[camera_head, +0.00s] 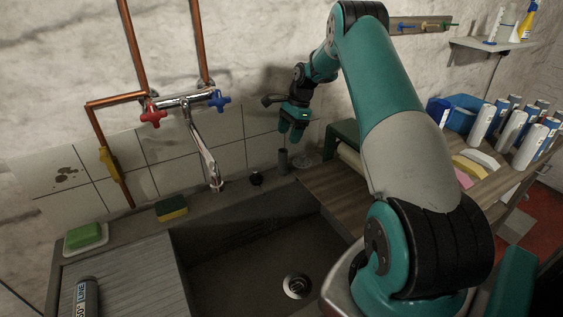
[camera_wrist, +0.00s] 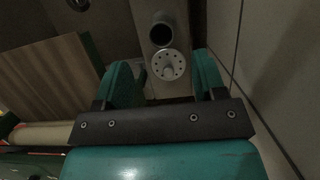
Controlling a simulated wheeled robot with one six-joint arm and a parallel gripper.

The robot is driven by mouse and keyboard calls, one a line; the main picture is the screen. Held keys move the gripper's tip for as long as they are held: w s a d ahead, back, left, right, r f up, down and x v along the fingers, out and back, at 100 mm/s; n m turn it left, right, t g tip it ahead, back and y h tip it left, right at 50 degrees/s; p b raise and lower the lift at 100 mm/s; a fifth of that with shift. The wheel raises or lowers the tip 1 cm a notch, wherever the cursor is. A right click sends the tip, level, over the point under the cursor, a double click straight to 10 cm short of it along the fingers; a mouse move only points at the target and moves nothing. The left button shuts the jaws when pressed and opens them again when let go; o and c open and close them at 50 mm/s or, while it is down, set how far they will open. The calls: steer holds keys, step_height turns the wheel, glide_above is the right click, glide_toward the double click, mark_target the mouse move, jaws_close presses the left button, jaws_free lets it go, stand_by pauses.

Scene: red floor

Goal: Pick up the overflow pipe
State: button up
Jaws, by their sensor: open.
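The overflow pipe (camera_head: 283,161) appears to be the short dark grey tube standing upright on the back ledge of the sink. In the wrist view the round dark opening of the pipe (camera_wrist: 161,34) faces the camera. My gripper (camera_head: 291,137) is above the ledge near the pipe, pointing down. Its two green fingers are spread apart and hold nothing in the wrist view (camera_wrist: 166,70). A round silver strainer (camera_wrist: 168,65) with holes lies between the fingers in that view, with the pipe just beyond it. Contact with the pipe cannot be seen.
The tap (camera_head: 205,155) and a small black plug (camera_head: 256,178) are left of the pipe. The tiled wall (camera_head: 225,130) is close behind. A green roll holder (camera_head: 342,140) stands to the right. The sink basin (camera_head: 250,255) is in front and empty.

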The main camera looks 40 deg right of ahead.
mark_target(284, 150)
steer(key=p+x, duration=0.1)
steer(key=x, duration=0.3)
steer(key=shift+a+f, duration=0.15)
steer(key=shift+f, duration=0.1)
steer(key=shift+p+x, duration=1.5)
steer(key=shift+x, duration=1.15)
steer(key=shift+w, duration=0.15)
steer(key=c, duration=1)
